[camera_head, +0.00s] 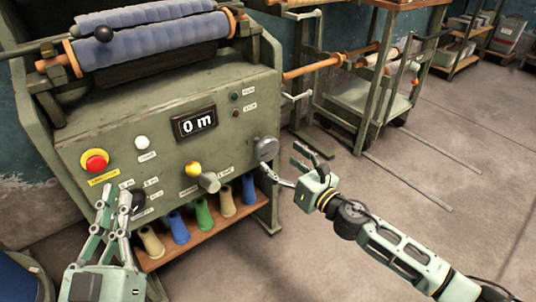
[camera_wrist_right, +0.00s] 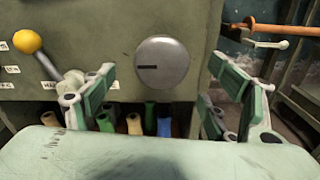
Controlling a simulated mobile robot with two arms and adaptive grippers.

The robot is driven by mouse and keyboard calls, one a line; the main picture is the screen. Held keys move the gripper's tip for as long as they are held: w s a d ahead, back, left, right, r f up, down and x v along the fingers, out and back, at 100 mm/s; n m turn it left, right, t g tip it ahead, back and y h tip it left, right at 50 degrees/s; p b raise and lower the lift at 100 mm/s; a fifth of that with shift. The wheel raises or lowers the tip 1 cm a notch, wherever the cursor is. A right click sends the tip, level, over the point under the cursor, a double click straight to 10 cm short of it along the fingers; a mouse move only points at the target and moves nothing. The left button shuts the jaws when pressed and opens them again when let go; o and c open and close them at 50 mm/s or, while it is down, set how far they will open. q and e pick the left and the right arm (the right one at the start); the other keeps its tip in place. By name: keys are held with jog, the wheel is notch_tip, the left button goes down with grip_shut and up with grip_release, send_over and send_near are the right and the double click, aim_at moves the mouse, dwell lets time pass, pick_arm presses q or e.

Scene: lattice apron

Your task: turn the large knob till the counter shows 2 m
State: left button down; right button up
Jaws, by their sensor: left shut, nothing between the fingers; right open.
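The large knob (camera_head: 266,149) is a grey disc at the right end of the green machine's front panel. In the right wrist view the knob (camera_wrist_right: 172,52) shows a dark mark pointing left. The counter (camera_head: 195,124) is a black display reading 0 m. My right gripper (camera_head: 284,164) is open in front of the knob. In the right wrist view its fingers stand either side of the knob, with gaps between; contact is not seen. My left gripper (camera_head: 113,198) is shut and empty, in front of the panel's lower left, near a small black knob (camera_head: 138,202).
The panel also has a red stop button (camera_head: 95,161), a white button (camera_head: 142,143) and a yellow-tipped lever (camera_head: 194,169). Coloured cones stand on a shelf (camera_head: 190,243) below. A blue fabric roll (camera_head: 150,40) lies on top. A cart (camera_head: 395,103) stands behind; floor at right is clear.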

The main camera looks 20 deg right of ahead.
aim_at(269, 151)
jog(key=x, duration=0.6)
jog(key=shift+w+b, duration=0.3)
jog(key=shift+w, duration=0.05)
jog(key=shift+w+a, duration=0.2)
jog(key=shift+w, duration=0.15)
pick_arm(q)
jog(key=r, duration=0.1)
jog(key=s+r+t, duration=0.1)
jog(key=r+t, duration=0.1)
jog(key=shift+s, duration=0.25)
pick_arm(e)
jog(key=c, duration=1.1)
